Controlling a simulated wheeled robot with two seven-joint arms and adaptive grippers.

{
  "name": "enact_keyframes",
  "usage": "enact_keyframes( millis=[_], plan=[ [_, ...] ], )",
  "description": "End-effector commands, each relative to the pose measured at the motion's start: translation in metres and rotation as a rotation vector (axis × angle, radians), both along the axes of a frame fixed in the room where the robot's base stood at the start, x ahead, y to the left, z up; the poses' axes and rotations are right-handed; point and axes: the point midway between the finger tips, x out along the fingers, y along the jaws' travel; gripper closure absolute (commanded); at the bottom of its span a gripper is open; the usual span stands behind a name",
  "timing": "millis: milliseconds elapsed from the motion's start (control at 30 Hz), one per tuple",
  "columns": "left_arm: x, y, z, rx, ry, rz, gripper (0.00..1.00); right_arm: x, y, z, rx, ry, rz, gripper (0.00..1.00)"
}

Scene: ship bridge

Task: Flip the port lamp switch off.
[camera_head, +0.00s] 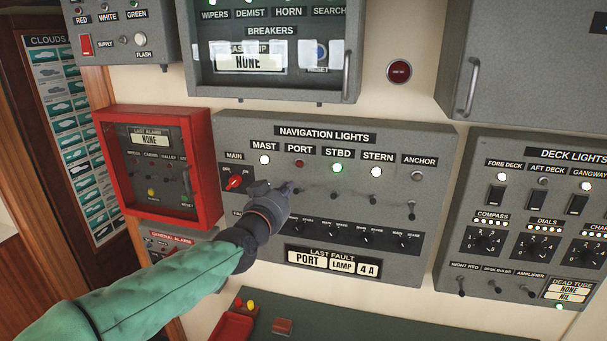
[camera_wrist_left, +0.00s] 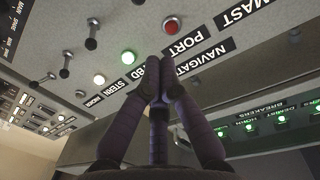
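The grey navigation lights panel (camera_head: 435,150) is in the middle of the head view. The port lamp (camera_head: 299,164) is dull red, while the mast, starboard and stern lamps glow; the port lamp also shows red in the wrist view (camera_wrist_left: 172,25). My left gripper (camera_head: 289,187) is in front of the switch row, just below the port lamp. Its fingers (camera_wrist_left: 159,68) are drawn together and empty in the wrist view. The port switch is largely hidden behind the fingertips in the head view; contact cannot be told. My right gripper is not in view.
The starboard switch (camera_head: 333,195) and stern switch (camera_head: 367,200) are close to the right of my gripper. The red main knob (camera_head: 235,182) is to its left. A red alarm box (camera_head: 211,165) stands out left. The breaker box (camera_head: 349,70) hangs above.

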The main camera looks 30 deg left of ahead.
Motion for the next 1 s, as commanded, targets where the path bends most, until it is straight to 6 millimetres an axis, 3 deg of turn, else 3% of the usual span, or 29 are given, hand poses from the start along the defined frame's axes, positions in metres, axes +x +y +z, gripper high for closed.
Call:
enact_keyframes(
  millis=[567, 1000],
  plan=[
    [0.006, 0.002, 0.003, 0.002, -0.005, 0.002, 1.00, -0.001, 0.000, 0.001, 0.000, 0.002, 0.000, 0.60],
    [0.069, 0.013, 0.002, 0.003, -0.005, 0.002, 1.00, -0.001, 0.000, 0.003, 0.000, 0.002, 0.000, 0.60]
  ],
)
